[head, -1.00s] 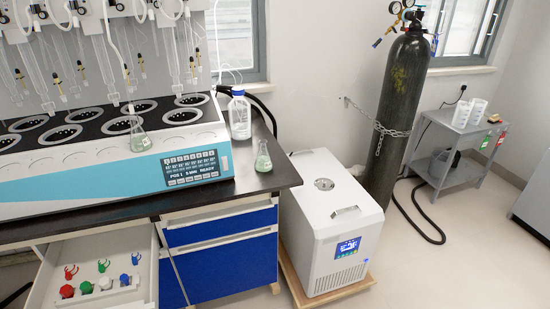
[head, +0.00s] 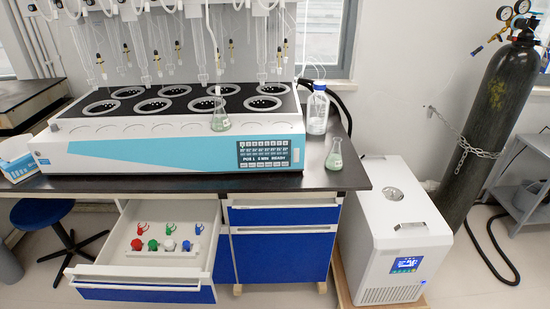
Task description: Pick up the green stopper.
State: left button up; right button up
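The open white drawer (head: 108,268) under the bench holds a row of small coloured stoppers. The green stopper (head: 153,244) stands in the front row, between a red stopper (head: 136,244) and a white one (head: 169,244). A blue stopper (head: 186,245) is at the right end of that row. Behind them are small clip-like pieces in red (head: 141,229), green (head: 170,229) and blue (head: 198,229). Neither of my grippers is in view.
The dark bench top (head: 330,180) above carries the white-and-teal distiller (head: 160,155), a clear bottle (head: 317,112) and a flask (head: 334,156). A white chiller (head: 395,240) and a dark gas cylinder (head: 495,120) stand to the right. A blue stool (head: 50,212) stands left of the drawer.

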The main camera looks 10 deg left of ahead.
aim_at(153, 245)
jog(key=u, duration=1.45)
